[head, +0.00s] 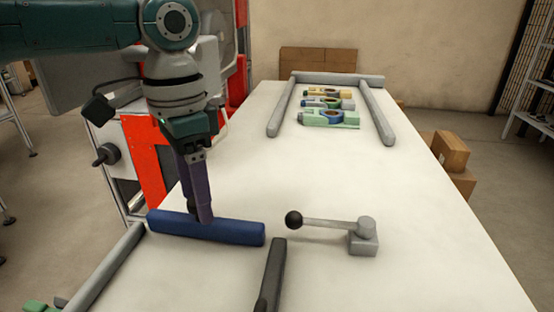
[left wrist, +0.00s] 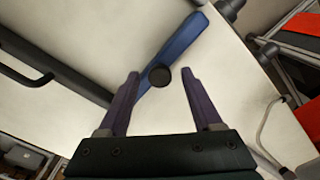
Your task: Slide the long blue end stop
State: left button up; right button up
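The long blue end stop (head: 238,232) lies on the white table in the near left part of the head view. In the left wrist view the blue bar (left wrist: 181,47) runs diagonally from the top edge down to the left finger. My left gripper (head: 203,216) points down at the bar's middle and hides part of it. Its purple fingers (left wrist: 160,78) are apart. A dark round knob (left wrist: 160,76) shows between them, overlapping the bar's edge; I cannot tell whether it is fixed to the bar. Contact between fingers and bar is unclear. My right gripper is out of view.
A grey lever (head: 335,224) with a black ball end stands right of the blue bar. A grey rail (head: 105,268) and a dark rail (head: 271,275) lie in front. At the far end, a grey frame (head: 325,78) surrounds several coloured holders (head: 330,118). The table's middle is clear.

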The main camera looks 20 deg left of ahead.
pick_arm(q)
grip_shut()
dwell(0.3)
jog(key=shift+r, duration=0.1)
dwell(0.9)
